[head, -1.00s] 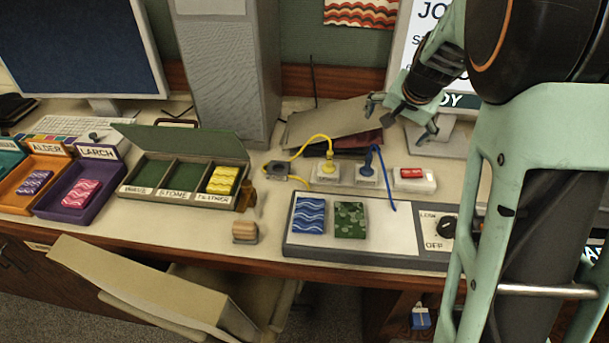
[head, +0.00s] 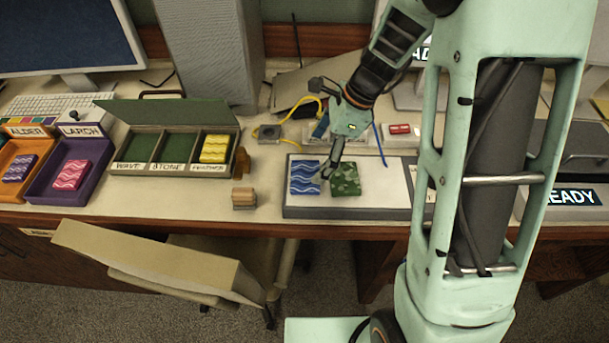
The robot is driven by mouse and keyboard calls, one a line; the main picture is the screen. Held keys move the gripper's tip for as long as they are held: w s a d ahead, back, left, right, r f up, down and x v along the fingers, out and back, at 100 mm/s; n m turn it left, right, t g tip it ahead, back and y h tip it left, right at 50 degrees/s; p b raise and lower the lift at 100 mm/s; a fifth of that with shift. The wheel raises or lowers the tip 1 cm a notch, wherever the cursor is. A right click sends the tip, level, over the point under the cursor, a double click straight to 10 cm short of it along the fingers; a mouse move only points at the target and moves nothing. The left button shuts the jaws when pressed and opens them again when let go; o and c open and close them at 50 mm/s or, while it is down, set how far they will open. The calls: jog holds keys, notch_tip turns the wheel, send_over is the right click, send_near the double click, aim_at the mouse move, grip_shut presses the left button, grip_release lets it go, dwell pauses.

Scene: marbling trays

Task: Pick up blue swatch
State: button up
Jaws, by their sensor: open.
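The blue swatch (head: 304,178), with white wavy lines, lies flat on the white top of a grey-edged panel (head: 385,187). A green patterned swatch (head: 345,180) lies just to its right. My gripper (head: 329,172) points down over the panel, near the gap between the two swatches and at the blue swatch's right edge. Its fingers are small in the picture and partly overlap the swatches. It holds nothing that I can see. I cannot tell how high it is above them.
A lidded box (head: 173,172) with three labelled compartments stands to the left, a yellow swatch (head: 215,149) in its right one. A purple tray (head: 47,187) holds a pink swatch (head: 71,175). A small wooden block (head: 244,198) stands left of the panel. Cables and plugs lie behind it.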

aim_at(307, 174)
jog(key=x, duration=0.6)
jog(key=shift+d+f, duration=0.15)
jog(key=shift+f, duration=0.15)
jog(key=c, duration=1.2)
jog(key=shift+c, duration=0.2)
jog(key=shift+r, duration=0.1)
